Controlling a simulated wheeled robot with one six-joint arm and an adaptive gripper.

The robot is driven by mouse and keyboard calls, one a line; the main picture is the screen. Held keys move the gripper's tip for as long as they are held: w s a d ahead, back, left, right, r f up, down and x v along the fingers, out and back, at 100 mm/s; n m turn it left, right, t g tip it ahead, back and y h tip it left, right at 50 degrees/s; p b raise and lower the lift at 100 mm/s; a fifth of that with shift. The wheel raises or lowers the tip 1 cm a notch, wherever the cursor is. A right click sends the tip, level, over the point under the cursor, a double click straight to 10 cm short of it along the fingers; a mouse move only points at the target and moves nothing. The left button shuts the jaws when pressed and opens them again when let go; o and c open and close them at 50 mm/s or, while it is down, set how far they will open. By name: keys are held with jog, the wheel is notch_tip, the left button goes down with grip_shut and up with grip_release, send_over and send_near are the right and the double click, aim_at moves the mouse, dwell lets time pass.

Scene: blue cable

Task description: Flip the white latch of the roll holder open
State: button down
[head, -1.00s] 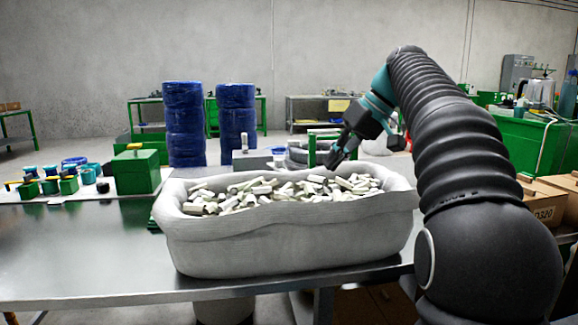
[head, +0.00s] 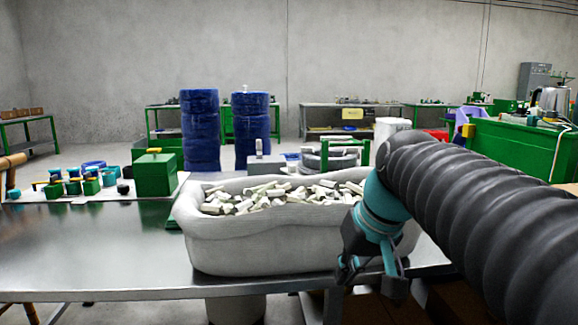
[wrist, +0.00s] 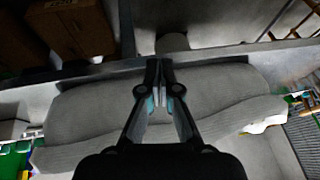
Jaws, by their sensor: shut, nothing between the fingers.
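I cannot make out the white latch or a roll holder for certain in either view. A green frame (head: 345,146) with a grey coil (head: 328,162) stands behind the white bin, too small to show a latch. My gripper (head: 368,274) hangs low in front of the bin's right end in the head view. In the wrist view my gripper (wrist: 160,66) points at the bin's pale side and the table edge. Its fingertips are together and hold nothing.
The pale bin (head: 285,250), full of whitish pieces (head: 262,197), stands on the metal table (head: 95,250). A green box (head: 155,175) and small coloured parts sit to the left. Blue-wrapped rolls (head: 200,130) stand behind. Brown boxes (wrist: 75,28) show in the wrist view.

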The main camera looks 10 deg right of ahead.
jog(key=s+f+t+h, duration=0.1)
jog(key=s+f+h, duration=0.1)
jog(key=s+f, duration=0.9)
notch_tip(320, 180, down, 3)
jog(key=shift+s+d+f, duration=0.1)
jog(key=shift+s+d, duration=0.1)
jog(key=shift+s, duration=0.05)
